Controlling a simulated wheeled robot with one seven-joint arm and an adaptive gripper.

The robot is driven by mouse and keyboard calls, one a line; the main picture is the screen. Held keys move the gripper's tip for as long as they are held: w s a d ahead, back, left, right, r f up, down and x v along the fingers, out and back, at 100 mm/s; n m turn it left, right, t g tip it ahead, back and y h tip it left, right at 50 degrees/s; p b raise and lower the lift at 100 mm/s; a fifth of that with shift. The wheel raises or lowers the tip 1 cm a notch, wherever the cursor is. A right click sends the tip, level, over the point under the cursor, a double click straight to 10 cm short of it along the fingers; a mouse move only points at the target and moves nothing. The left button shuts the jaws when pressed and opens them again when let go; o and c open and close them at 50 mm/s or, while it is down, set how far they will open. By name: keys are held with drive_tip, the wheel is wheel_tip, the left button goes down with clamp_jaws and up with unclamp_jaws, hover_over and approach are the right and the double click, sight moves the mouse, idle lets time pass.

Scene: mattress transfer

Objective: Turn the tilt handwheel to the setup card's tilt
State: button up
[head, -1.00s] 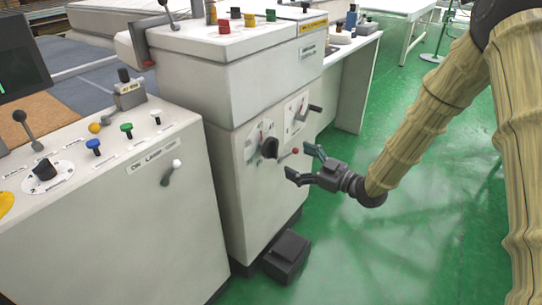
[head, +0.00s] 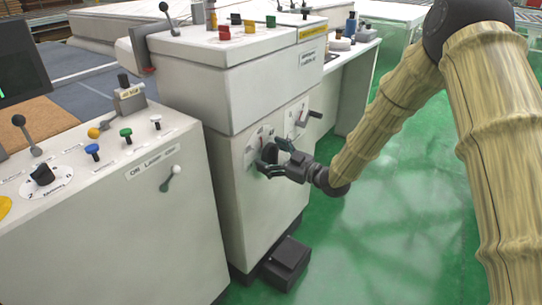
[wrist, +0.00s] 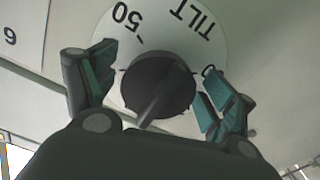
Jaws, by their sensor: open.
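The tilt control shows in the wrist view as a black round knob (wrist: 158,85) with a raised grip bar, on a white dial (wrist: 150,22) printed "TILT" and "50". My gripper (head: 273,155) is open at the front of the grey cabinet. In the wrist view, its teal-padded fingers (wrist: 155,70) stand on either side of the knob, with no clear contact. In the head view my fingers hide most of the knob and its dial. I cannot make out a setup card or its tilt value.
A second dial with a black handle (head: 313,115) sits to the right on the grey cabinet (head: 262,84). A black pedal box (head: 287,262) lies on the floor below. The console (head: 130,235) with knobs and levers stands at left. Green floor (head: 385,240) is clear at right.

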drive_tip(key=c, duration=1)
drive_tip(key=shift+m+p, duration=0.3)
drive_tip(key=shift+p, duration=0.05)
